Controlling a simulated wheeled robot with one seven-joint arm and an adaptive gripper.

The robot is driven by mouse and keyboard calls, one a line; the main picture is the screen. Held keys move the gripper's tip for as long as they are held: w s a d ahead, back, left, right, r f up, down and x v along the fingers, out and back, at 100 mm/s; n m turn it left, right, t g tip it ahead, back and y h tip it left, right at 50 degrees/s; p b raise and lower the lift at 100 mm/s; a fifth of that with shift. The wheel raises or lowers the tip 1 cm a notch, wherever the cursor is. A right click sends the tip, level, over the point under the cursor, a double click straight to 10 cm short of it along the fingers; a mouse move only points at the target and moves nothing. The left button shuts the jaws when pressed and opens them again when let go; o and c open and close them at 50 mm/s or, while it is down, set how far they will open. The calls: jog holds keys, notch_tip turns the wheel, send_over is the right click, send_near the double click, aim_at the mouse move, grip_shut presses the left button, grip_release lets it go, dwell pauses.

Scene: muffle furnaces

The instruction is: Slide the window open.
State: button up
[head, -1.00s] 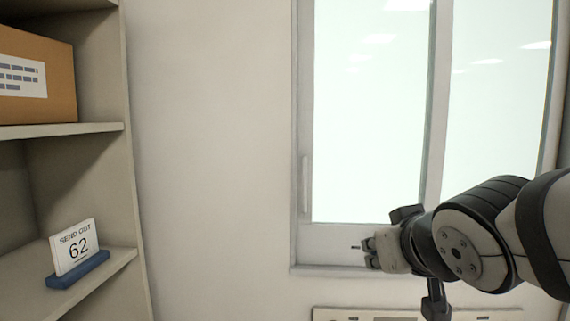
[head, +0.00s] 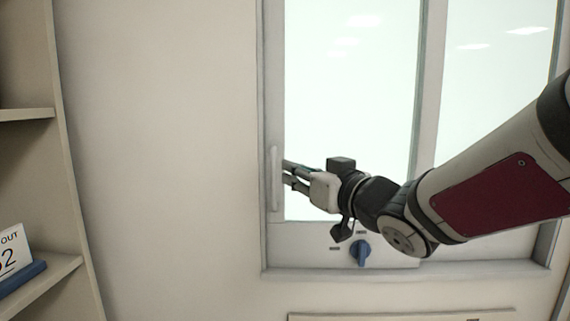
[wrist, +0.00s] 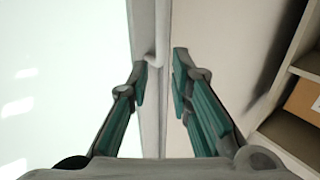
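The window (head: 350,110) has two bright panes split by a pale upright bar. A slim vertical handle (head: 275,180) is on the left upright of the left pane's frame. In the head view my gripper (head: 286,173) is just right of the handle, its fingers pointing left at it. In the wrist view my gripper (wrist: 161,62) is open, its teal-padded fingers spread to either side of the frame upright. The handle (wrist: 151,50) shows between the fingertips, close to the left one. I cannot tell whether they touch.
A blue knob (head: 361,253) with small labels is on the rail below the pane, under my wrist. A shelf unit (head: 75,200) with a numbered card (head: 10,250) stands at the left. Bare wall (head: 160,150) lies between shelf and window.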

aim_at(275, 163)
jog(key=x, duration=0.9)
jog(key=shift+w+a, duration=0.25)
jog(key=shift+w, duration=0.1)
grip_shut()
